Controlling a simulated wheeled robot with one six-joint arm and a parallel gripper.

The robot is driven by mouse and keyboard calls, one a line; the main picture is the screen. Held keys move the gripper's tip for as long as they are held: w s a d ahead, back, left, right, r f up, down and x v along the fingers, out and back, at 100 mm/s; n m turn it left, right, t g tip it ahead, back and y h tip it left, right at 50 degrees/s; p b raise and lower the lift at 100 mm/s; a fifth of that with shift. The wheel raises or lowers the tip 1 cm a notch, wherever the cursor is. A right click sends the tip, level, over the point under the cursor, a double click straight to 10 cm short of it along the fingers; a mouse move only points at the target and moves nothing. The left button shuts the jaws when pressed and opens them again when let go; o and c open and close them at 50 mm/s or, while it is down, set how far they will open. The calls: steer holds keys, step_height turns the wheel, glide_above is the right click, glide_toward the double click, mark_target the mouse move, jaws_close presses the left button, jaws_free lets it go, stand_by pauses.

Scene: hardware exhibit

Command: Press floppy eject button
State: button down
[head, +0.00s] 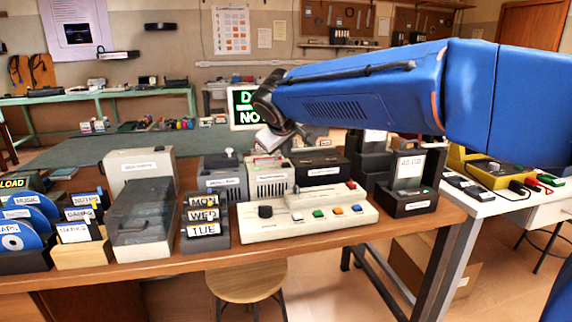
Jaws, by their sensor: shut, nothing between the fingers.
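My blue arm reaches in from the right in the head view. My gripper (270,138) is shut and empty, pointing down-left above the back of the table, over the beige labelled boxes. A dark stand (407,205) at the table's right holds an upright grey floppy-like disk (410,171) with a white label. A small green spot shows near the disk's lower right; I cannot tell if it is the eject button. My gripper is well left of this stand and apart from it.
A beige console (307,222) with coloured buttons lies at the table's front centre. Left of it are a MON/WED/TUE block (204,230), a grey lidded box (143,225) and blue discs (30,215). A yellow meter (492,173) is on a white table at right. A wooden stool (247,282) stands in front.

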steer(key=shift+f, duration=0.8)
stand_by(1.2)
steer(key=shift+r, duration=0.8)
steer(key=shift+r, duration=0.1)
step_height(320, 180, up, 5)
steer(key=shift+f, duration=0.1)
stand_by(0.7)
steer(key=shift+d, duration=0.1)
stand_by(0.4)
